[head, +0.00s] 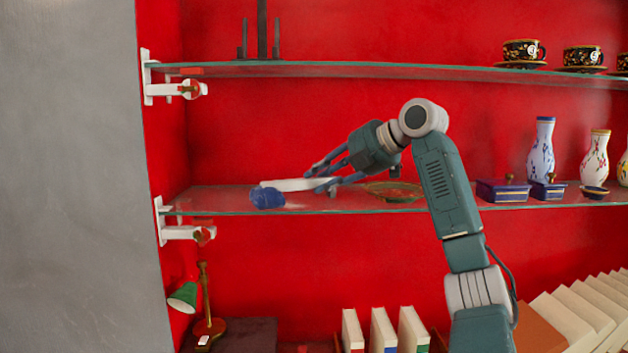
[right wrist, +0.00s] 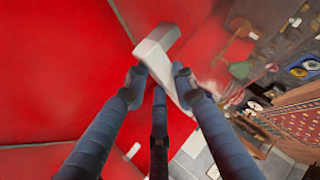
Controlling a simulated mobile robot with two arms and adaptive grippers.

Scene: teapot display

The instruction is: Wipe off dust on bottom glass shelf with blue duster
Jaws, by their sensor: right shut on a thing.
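The blue duster has a blue head (head: 267,197) and a white handle (head: 293,184). My right gripper (head: 322,178) is shut on the white handle above the lower glass shelf (head: 215,205). The handle (right wrist: 157,45) also shows between the fingertips of my right gripper (right wrist: 155,78) in the right wrist view. The blue head is at the handle's left end, at the shelf's front edge; I cannot tell whether it touches the glass. A faint pale patch, perhaps dust, shows right of the head. My left gripper is not in view.
A greenish dish (head: 393,191) lies on the same shelf behind my right arm. Blue boxes (head: 502,190) and vases (head: 541,150) stand farther right. The upper glass shelf (head: 350,71) is overhead, with cups on it. A green lamp (head: 184,296) and books stand below.

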